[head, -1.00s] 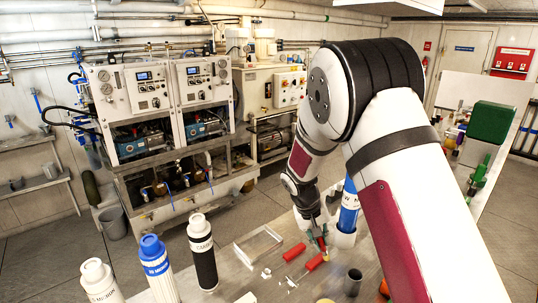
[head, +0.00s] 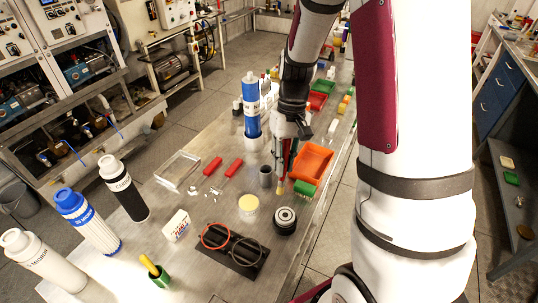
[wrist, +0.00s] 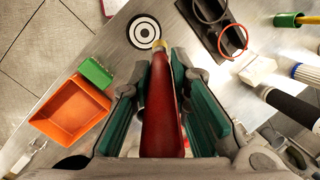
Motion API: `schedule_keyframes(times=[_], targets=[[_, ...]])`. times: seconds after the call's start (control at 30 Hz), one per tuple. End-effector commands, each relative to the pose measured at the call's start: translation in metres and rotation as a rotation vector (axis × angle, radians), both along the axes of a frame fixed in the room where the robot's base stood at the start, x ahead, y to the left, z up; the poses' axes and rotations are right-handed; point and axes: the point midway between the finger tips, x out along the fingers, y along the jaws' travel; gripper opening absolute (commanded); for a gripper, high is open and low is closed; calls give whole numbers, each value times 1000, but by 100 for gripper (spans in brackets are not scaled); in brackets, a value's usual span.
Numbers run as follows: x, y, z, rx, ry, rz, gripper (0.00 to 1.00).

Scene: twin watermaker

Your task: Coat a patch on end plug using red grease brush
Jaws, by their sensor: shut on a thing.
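My gripper (wrist: 160,100) is shut on the red grease brush (wrist: 163,115), its green-padded fingers on both sides of the red handle. The brush points downward in the head view, with its yellowish tip (head: 280,188) low over the table. The end plug is probably the round black piece with a pale ringed top (head: 285,220). In the wrist view it shows as black and white rings (wrist: 143,31), just beyond the brush tip. I cannot tell the tip's height, but it appears apart from the plug in the head view.
An orange bin (head: 312,162) and a green brush block (head: 304,188) lie right of the brush. A grey cup (head: 265,176) and a yellow-topped jar (head: 249,205) stand left. A black tray with rings (head: 232,250) lies in front. Filter cartridges stand at the left.

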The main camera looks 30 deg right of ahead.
Motion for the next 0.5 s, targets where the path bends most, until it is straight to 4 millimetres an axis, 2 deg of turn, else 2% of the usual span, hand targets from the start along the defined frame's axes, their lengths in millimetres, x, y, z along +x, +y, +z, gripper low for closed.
schedule_keyframes(times=[0.03, 0.1, 0.27, 0.37, 0.5], targets=[[-12, -1, 8, 26, 11, -6, 0], [-23, 0, 14, 59, 25, -10, 0], [-36, 2, 23, 103, 43, -15, 0], [-37, 3, 21, 113, 47, -16, 0], [-37, 3, 8, 114, 50, -17, 0]])
